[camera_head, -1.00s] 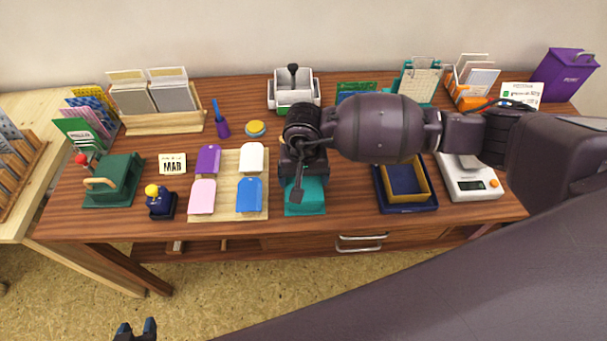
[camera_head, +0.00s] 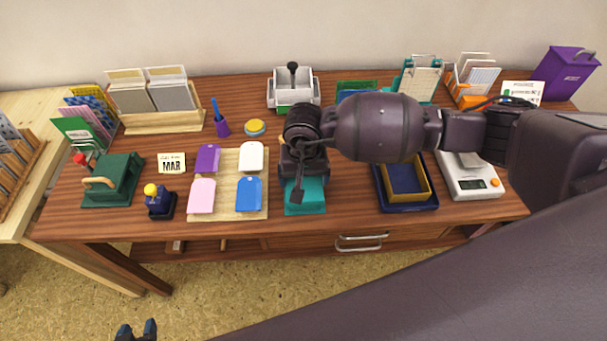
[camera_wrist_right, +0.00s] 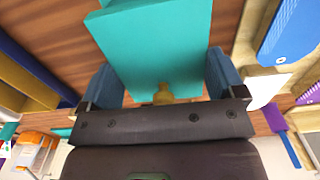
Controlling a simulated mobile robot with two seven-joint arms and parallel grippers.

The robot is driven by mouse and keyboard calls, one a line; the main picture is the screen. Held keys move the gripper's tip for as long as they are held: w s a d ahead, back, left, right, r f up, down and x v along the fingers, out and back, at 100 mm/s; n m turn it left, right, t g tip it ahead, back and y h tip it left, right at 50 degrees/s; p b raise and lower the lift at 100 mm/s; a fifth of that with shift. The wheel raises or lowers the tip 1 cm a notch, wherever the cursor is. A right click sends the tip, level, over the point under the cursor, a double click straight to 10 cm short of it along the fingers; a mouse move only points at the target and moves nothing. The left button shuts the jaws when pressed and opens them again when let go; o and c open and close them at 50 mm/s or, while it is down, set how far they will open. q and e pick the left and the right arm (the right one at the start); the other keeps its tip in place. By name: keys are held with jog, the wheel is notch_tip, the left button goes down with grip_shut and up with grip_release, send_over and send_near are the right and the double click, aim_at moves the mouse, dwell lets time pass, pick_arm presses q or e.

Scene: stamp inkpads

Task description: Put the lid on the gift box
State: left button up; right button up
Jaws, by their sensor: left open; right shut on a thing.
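A teal block-like piece, seemingly the lid (camera_head: 306,197), is at the front middle of the desk, partly hidden under my right gripper (camera_head: 297,172). In the right wrist view my right gripper (camera_wrist_right: 163,85) has its blue fingers on both sides of the teal piece (camera_wrist_right: 155,45), shut on it; a small gold knob shows between them. Whether the piece touches the desk is unclear. The open gift box (camera_head: 424,206), navy outside with a mustard inner wall, stands to the right, partly hidden by my arm. My left gripper (camera_head: 136,330) is open and empty at the bottom edge.
A wooden tray (camera_head: 228,214) with several coloured pads lies just left of the teal piece. A white scale (camera_head: 470,184) stands right of the gift box. A white stand (camera_head: 293,90) is behind. Some bare desk lies between teal piece and gift box.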

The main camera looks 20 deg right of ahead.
dwell(0.4)
jog(key=o, duration=0.6)
jog(key=shift+o, duration=0.2)
pick_arm(q)
jog(key=shift+r, duration=0.1)
pick_arm(e)
jog(key=shift+r, duration=0.1)
jog(key=shift+r+p, duration=1.5)
jog(key=shift+r, duration=1.9)
pick_arm(q)
jog(key=shift+t, duration=0.3)
jog(key=r, duration=0.2)
jog(key=w+r, duration=0.1)
jog(key=r, duration=0.1)
jog(key=shift+w+r, duration=0.1)
pick_arm(e)
jog(key=shift+s+f, duration=0.1)
